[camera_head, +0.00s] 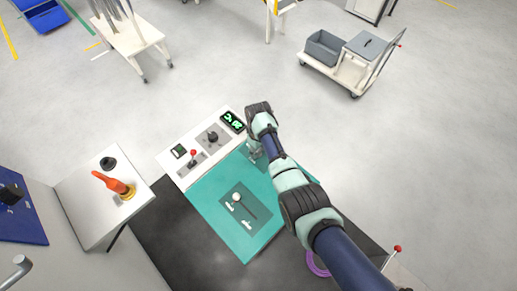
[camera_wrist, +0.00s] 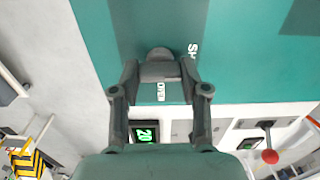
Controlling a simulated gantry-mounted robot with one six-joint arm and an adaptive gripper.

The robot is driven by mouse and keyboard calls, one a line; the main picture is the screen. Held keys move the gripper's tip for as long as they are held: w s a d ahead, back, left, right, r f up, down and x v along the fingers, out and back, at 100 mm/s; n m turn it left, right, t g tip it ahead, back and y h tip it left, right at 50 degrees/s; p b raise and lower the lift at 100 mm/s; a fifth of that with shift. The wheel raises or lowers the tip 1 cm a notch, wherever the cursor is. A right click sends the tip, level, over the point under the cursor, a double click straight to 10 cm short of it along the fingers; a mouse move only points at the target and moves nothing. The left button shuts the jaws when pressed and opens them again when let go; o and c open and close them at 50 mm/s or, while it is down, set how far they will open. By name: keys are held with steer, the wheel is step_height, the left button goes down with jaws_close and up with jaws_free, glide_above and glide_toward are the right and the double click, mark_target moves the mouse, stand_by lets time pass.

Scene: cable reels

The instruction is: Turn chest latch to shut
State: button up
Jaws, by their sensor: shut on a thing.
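My gripper (camera_wrist: 160,72) is shut on the grey chest latch (camera_wrist: 158,53) in the wrist view, with one finger on each side of it. The latch sits on a darker patch of the teal chest (camera_wrist: 240,60). White letters, partly covered, show beside the right finger, and another white label lies between the fingers. In the head view my gripper (camera_head: 256,153) reaches down to the far right part of the teal chest (camera_head: 205,205). The latch is hidden there by my arm.
A white control panel (camera_head: 172,160) with a red-tipped lever (camera_head: 193,153), a black knob (camera_head: 212,137) and a green-lit display (camera_head: 232,121) borders the chest. A white stand (camera_head: 80,195) with an orange-handled tool (camera_head: 115,184) stands left. A grey-bin cart (camera_head: 325,47) is farther back.

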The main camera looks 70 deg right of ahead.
steer(key=o, duration=1.1)
steer(key=shift+o, duration=0.2)
step_height(320, 180, up, 12)
steer(key=shift+w, duration=0.1)
